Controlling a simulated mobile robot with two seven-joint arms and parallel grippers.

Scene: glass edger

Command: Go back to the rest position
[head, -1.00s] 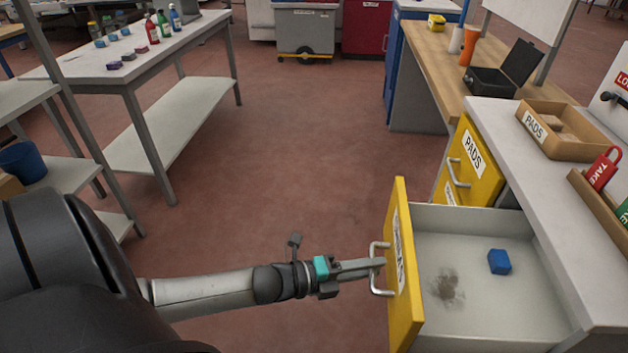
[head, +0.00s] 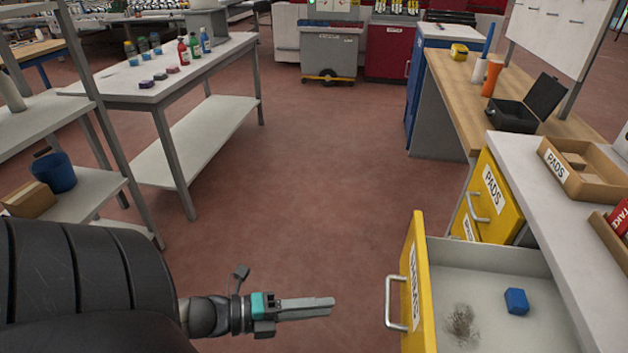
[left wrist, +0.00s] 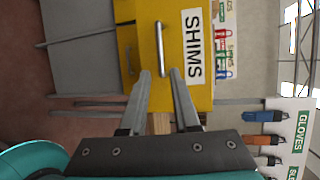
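My left gripper (head: 332,303) is to the left of the open yellow-fronted drawer (head: 415,285), clear of its metal handle (head: 390,303). In the left wrist view its two fingers (left wrist: 162,75) stand apart with nothing between them. The handle (left wrist: 160,48) and the SHIMS label (left wrist: 193,46) show beyond the fingertips. The drawer is pulled out and holds a blue block (head: 516,301) and a dark smudge (head: 461,322). My right gripper is in neither view.
A closed yellow PADS drawer (head: 497,195) lies behind the open one, under a grey counter with a cardboard PADS tray (head: 590,182). A table (head: 150,92) and a shelf with a blue bin (head: 54,172) stand at left. The middle floor is clear.

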